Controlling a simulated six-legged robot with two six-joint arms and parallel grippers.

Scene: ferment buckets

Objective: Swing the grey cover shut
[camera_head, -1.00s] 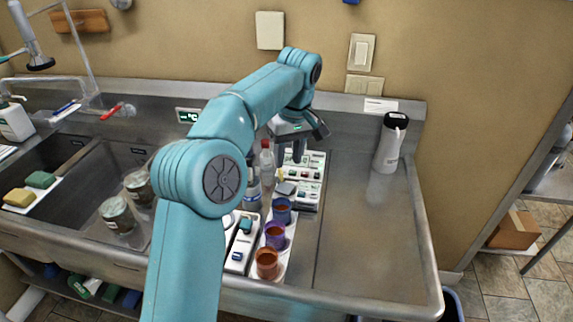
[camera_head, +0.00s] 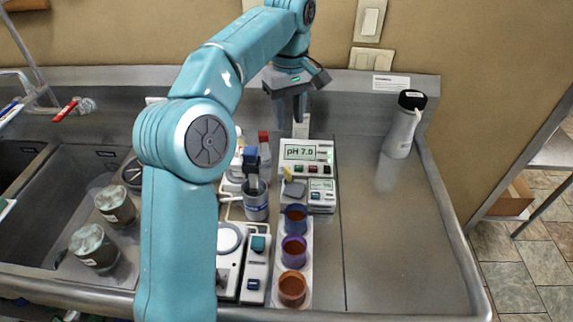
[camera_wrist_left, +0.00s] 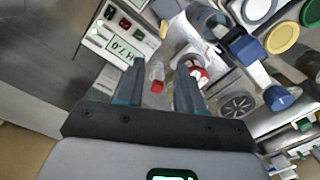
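My left gripper (camera_head: 291,112) points down behind the pH meter, near the back wall, above and apart from the cover. In the left wrist view its two fingers (camera_wrist_left: 158,75) stand apart with nothing held between them. The pH meter (camera_wrist_left: 122,42) shows there at upper left. My right gripper is in no view.
Cups of brown liquid (camera_head: 293,251) stand in a white rack in front of the cover. A white flask with a black top (camera_head: 402,125) stands at right. The steel counter (camera_head: 400,240) at right is clear.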

